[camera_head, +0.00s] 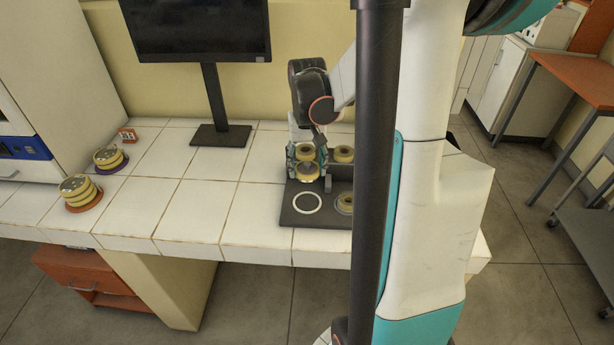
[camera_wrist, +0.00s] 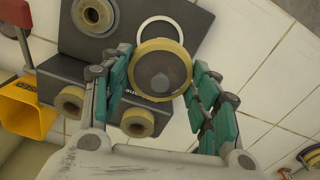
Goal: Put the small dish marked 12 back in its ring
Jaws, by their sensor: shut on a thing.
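My gripper (camera_wrist: 158,72) is shut on a small round dish (camera_wrist: 161,66) with a yellowish rim and a dark grey centre, one teal finger on each side. In the head view the dish (camera_head: 308,172) is held over the dark board (camera_head: 290,217). I cannot read any number on it. An empty white ring (camera_head: 307,203) lies on the board, nearer the front edge than the dish. In the wrist view the dish covers part of this white ring (camera_wrist: 145,23). I cannot tell the exact height of the dish above the board.
Another dish (camera_wrist: 92,14) sits on the board beside the white ring. Two yellowish dishes (camera_wrist: 72,99) (camera_wrist: 138,122) are at the raised dark block (camera_wrist: 60,70). Dish stacks on purple (camera_head: 110,159) and orange (camera_head: 80,192) bases and a monitor (camera_head: 200,30) stand left. Tiles between are clear.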

